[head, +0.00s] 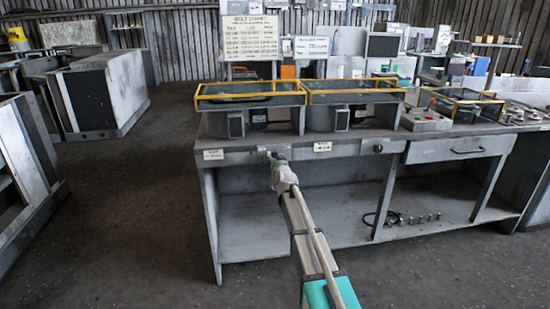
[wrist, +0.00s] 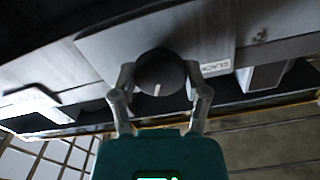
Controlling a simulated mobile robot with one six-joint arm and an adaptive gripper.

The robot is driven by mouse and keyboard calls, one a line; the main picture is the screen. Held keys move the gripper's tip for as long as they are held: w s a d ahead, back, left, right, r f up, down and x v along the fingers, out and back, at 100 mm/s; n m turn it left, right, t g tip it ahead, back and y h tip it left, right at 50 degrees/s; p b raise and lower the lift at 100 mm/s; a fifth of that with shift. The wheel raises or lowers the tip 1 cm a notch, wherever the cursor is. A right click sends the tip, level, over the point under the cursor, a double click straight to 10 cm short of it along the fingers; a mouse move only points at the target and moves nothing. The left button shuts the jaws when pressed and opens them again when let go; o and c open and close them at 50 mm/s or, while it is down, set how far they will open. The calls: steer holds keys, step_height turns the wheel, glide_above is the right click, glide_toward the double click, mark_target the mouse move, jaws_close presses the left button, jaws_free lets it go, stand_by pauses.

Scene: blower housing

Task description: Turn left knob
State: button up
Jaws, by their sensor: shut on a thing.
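The left knob (wrist: 160,66) is round and dark, with a short pale mark on its face near the lower edge in the wrist view. It sits on the front panel of the grey workbench (head: 240,157). My gripper (wrist: 162,84) is shut on the left knob, one finger on each side. In the head view my gripper (head: 275,158) reaches the panel and mostly hides this knob. A second dark knob (head: 378,148) sits further right on the same panel, apart from my gripper.
Small labels (head: 213,155) are on the panel, another (head: 322,147) between the knobs. Two yellow-framed units (head: 250,96) stand on the bench top above. A drawer (head: 460,148) is at the right. The lower shelf (head: 240,220) is open, with small parts at its right. Floor at left is clear.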

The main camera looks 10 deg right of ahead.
steer(key=n, duration=0.5)
steer(key=shift+a, duration=0.15)
steer(key=o, duration=1.1)
steer(key=shift+o, duration=0.2)
steer(key=s, duration=1.2)
